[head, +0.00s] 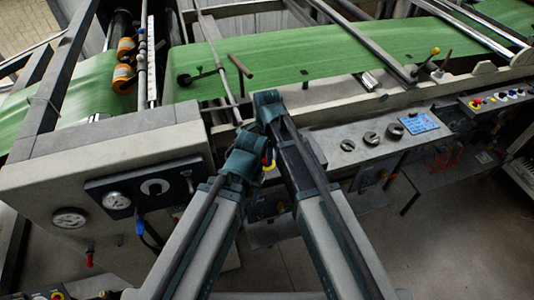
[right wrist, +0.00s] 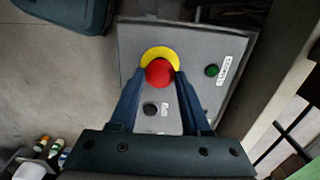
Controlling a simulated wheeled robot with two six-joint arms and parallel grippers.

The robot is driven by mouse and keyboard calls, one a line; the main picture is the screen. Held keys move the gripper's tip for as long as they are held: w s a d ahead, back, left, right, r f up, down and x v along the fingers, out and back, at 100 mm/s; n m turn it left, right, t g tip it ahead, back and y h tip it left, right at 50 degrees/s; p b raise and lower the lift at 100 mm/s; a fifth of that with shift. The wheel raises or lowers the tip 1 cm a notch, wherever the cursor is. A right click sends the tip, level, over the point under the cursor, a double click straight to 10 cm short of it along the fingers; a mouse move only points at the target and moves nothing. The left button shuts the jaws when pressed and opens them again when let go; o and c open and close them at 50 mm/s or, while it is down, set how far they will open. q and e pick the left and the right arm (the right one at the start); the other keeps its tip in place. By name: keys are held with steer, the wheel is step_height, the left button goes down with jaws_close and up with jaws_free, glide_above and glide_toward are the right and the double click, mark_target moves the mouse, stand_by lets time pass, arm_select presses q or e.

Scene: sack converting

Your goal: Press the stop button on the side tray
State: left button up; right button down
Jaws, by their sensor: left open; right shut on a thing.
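The stop button (right wrist: 159,73) is a red mushroom head on a yellow ring. It sits on the grey panel of the side tray (right wrist: 205,42) in the right wrist view. My right gripper (right wrist: 161,80) is shut on the red head, with one blue finger at each side of it. A small red and yellow spot, perhaps the button, shows between my arms in the head view. My left gripper (head: 255,158) is open at the end of the left arm, near that spot; its fingers are hard to make out.
A green button (right wrist: 212,71) and a black button (right wrist: 151,109) with labels share the panel. In the head view, green sack web (head: 290,65) runs across the machine. A gauge cabinet (head: 110,175) stands left, and a knob panel (head: 372,138) right. Bare floor (head: 460,240) lies lower right.

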stand_by(0.7)
steer(key=shift+f+b, duration=0.6)
steer(key=shift+r, duration=0.1)
steer(key=shift+c, duration=1.7)
jaws_free()
steer(key=shift+r, duration=0.1)
step_height(320, 180, up, 14)
steer(key=p, duration=1.4)
steer(key=shift+f, duration=0.2)
